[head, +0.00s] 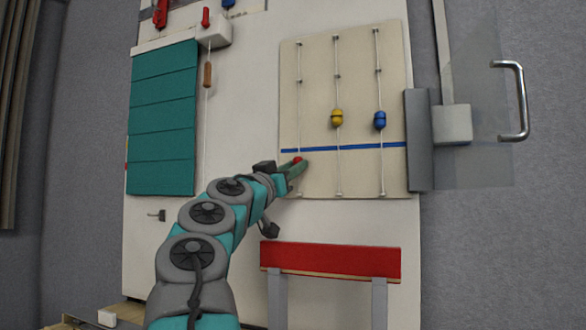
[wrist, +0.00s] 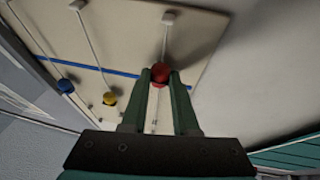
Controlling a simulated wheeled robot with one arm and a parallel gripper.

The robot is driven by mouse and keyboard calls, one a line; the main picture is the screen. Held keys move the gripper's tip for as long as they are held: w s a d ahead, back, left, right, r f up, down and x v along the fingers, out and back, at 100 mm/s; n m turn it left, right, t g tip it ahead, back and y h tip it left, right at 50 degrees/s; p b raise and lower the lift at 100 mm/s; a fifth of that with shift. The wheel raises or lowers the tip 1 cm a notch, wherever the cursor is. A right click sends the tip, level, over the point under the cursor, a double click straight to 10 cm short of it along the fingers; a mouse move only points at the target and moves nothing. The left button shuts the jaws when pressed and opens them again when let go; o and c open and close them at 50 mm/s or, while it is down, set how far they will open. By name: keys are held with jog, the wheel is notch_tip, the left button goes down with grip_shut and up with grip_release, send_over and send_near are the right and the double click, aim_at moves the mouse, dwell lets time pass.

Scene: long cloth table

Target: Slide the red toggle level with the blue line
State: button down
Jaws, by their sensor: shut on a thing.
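The red toggle (head: 298,160) is on the leftmost cord of the cream panel (head: 358,175), mostly covered by my fingers. In the head view it shows just below the blue line (head: 345,147). My gripper (head: 294,169) is shut on it. In the wrist view the red toggle (wrist: 160,74) sits between both fingertips, and the blue line (wrist: 100,69) runs behind it. My fingers hide the stretch of line around the toggle, so the exact offset is hard to tell there.
A yellow toggle (head: 337,118) and a blue toggle (head: 380,120) sit above the line on the other cords. A grey vertical bar (head: 418,140) and a door handle (head: 516,100) are at right. A teal panel (head: 162,120) is at left. A red shelf (head: 330,260) is below.

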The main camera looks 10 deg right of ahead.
aim_at(302, 146)
jog(key=shift+r, duration=0.1)
notch_tip(302, 146, up, 4)
jog(key=p, duration=0.2)
jog(key=shift+f+p, duration=0.25)
jog(key=shift+p, duration=0.1)
jog(key=shift+f, duration=0.1)
jog(key=c, duration=0.6)
grip_release()
jog(key=shift+c, duration=0.2)
jog(key=b+v, duration=0.2)
jog(key=v, duration=0.6)
